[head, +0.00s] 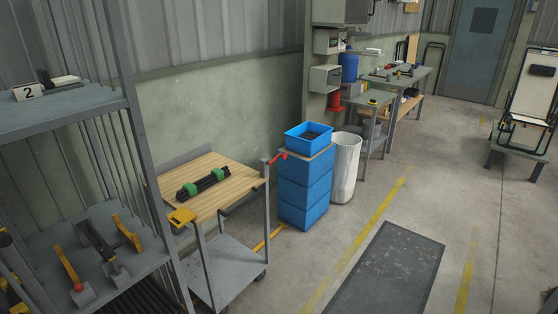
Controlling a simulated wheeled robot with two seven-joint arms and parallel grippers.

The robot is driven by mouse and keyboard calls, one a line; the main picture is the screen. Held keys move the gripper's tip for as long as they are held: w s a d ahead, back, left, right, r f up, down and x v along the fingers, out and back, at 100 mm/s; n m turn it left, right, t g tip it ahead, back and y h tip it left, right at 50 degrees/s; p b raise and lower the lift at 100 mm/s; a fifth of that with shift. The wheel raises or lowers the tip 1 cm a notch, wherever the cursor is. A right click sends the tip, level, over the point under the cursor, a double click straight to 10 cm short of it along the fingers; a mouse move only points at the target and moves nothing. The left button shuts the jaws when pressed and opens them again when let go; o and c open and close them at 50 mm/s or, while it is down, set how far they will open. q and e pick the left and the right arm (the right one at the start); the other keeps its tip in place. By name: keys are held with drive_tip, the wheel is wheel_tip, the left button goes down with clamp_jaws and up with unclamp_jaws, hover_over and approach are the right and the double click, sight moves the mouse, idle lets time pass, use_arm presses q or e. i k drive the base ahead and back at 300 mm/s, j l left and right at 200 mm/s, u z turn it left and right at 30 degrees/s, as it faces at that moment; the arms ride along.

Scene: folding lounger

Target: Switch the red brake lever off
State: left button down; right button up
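A small red lever (279,157) shows in the head view at the upper right corner of a wheeled cart (211,201). It sits by the cart's corner post, close to the blue crates. The cart has a wooden top and a grey lower shelf. Whether the lever is on or off I cannot tell at this size. A yellow part (181,216) sits at the cart's near left corner. Neither of my grippers is in view.
Stacked blue crates (305,189) and a white bin (345,168) stand right of the cart. A metal shelf rack (70,116) fills the left. A dark mat (388,272) lies on open floor at the right. A folding lounger (534,88) stands far right.

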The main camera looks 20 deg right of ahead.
sight(284, 155)
drive_tip(key=i+l+u, duration=0.3)
drive_tip(key=i+l, duration=1.2)
drive_tip(key=l, duration=0.1)
